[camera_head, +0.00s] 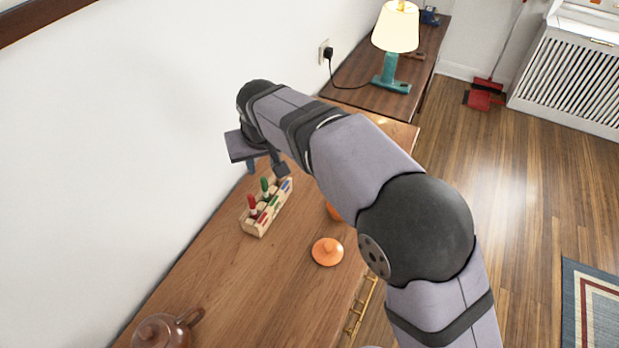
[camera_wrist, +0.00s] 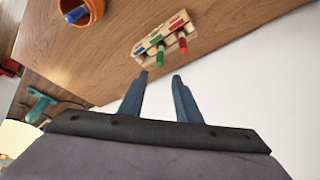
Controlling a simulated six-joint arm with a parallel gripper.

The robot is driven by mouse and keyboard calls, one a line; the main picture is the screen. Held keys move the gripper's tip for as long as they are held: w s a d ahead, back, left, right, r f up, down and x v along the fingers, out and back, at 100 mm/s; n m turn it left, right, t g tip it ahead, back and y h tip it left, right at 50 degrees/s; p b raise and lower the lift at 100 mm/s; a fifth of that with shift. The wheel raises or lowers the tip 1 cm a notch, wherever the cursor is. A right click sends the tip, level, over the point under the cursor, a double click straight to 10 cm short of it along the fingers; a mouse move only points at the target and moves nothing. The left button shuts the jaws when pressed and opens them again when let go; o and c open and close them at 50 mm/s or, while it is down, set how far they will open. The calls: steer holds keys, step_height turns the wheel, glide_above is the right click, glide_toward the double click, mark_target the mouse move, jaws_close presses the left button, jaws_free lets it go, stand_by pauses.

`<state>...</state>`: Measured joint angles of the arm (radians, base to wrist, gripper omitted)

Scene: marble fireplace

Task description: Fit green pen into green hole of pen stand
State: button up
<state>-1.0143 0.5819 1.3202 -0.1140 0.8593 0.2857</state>
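The pen stand (camera_head: 246,226) is a pale wooden block with red, green and blue patches, on the table near the wall; it also shows in the wrist view (camera_wrist: 149,41). A green pen (camera_head: 265,186) stands upright in it, in the middle, in line with the green patch; it shows in the wrist view too (camera_wrist: 161,48). A red pen (camera_head: 252,203) stands in the end hole by the red patch. My gripper (camera_head: 266,169) is open and empty, above and beyond the stand's blue end. Its two fingers (camera_wrist: 161,75) are apart with nothing between them.
An orange cup (camera_wrist: 96,8) holds a blue pen (camera_wrist: 76,14); my arm partly hides the cup in the head view. A lamp (camera_head: 392,60) stands beyond. The wall is close beside the stand.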

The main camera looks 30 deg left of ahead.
steer(key=w+d+f+m+g+h, duration=0.1)
steer(key=w+d+f+m, duration=0.15)
steer(key=d, duration=1.15)
steer(key=w+d+f+m+h, duration=0.1)
steer(key=w+d+m, duration=0.15)
steer(key=d, duration=1.05)
steer(key=s+d+f+m+g, duration=0.1)
steer(key=s+d+f+m, duration=0.1)
steer(key=s+d, duration=0.6)
steer(key=s+d+f+m+g+h, duration=0.1)
steer(key=s+d+f+m, duration=0.1)
steer(key=s+d, duration=0.5)
steer(key=d+f, duration=0.1)
steer(key=d, duration=0.5)
steer(key=shift+s+d+f, duration=0.2)
steer(key=shift+s+d, duration=0.05)
steer(key=shift+s, duration=0.1)
